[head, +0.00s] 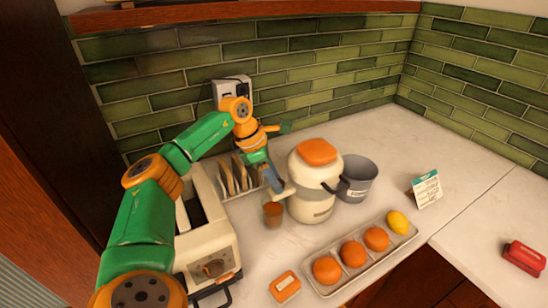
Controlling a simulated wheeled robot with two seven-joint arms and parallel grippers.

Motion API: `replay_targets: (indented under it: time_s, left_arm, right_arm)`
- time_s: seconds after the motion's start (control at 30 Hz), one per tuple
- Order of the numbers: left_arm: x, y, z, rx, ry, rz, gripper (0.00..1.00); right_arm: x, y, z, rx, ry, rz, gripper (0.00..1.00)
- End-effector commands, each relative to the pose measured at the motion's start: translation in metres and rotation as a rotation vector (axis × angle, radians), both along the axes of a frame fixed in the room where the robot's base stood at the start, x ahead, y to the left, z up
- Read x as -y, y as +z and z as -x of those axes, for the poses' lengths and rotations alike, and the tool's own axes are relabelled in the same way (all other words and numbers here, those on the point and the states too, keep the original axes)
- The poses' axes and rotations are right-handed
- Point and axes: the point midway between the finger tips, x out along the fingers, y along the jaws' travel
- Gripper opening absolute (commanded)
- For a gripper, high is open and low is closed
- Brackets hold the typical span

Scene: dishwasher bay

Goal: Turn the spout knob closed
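A cream juicer (312,200) with an orange lid (316,152) stands upright on the counter. Its pale spout (284,191) sticks out to the left, above a small brown-orange cup (273,213). My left arm reaches over from the left, and its gripper (275,186) points down at the spout. The fingertips are at or very close to the spout and overlap it in the view, so I cannot tell whether they touch. The spout knob is not clearly visible behind the fingers, and the finger gap is too small to read. My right gripper is not in view.
A grey bucket (358,180) stands close to the juicer's right. A tray (328,289) with oranges and a lemon lies in front. A toaster (206,240) and a rack (240,188) are at left. The counter is clear at back right, beyond a small card (426,190).

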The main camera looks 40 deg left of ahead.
Motion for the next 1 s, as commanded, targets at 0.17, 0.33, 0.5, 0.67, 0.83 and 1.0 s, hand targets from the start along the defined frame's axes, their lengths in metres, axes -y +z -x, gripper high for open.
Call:
replay_targets:
  time_s: [0.17,0.33,0.5,0.67,0.83,1.0]
  left_arm:
    - [0.0,0.0,0.0,0.001,0.0,-0.001,0.69]
    - [0.0,0.0,0.0,0.002,0.002,0.0,0.69]
    - [-0.006,0.021,0.005,0.008,0.002,0.0,0.69]
    - [-0.013,0.054,0.015,0.005,0.002,0.0,0.69]
    - [-0.017,0.066,0.019,0.0,0.0,0.0,0.69]
    - [-0.017,0.065,0.019,-0.001,0.0,-0.001,0.69]
  right_arm:
    - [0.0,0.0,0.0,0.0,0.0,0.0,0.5]
    - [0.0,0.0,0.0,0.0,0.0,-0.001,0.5]
    - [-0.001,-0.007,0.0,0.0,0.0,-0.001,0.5]
    - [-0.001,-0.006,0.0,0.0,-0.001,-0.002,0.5]
    - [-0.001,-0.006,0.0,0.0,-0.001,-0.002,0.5]
    - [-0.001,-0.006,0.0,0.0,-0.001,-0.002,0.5]
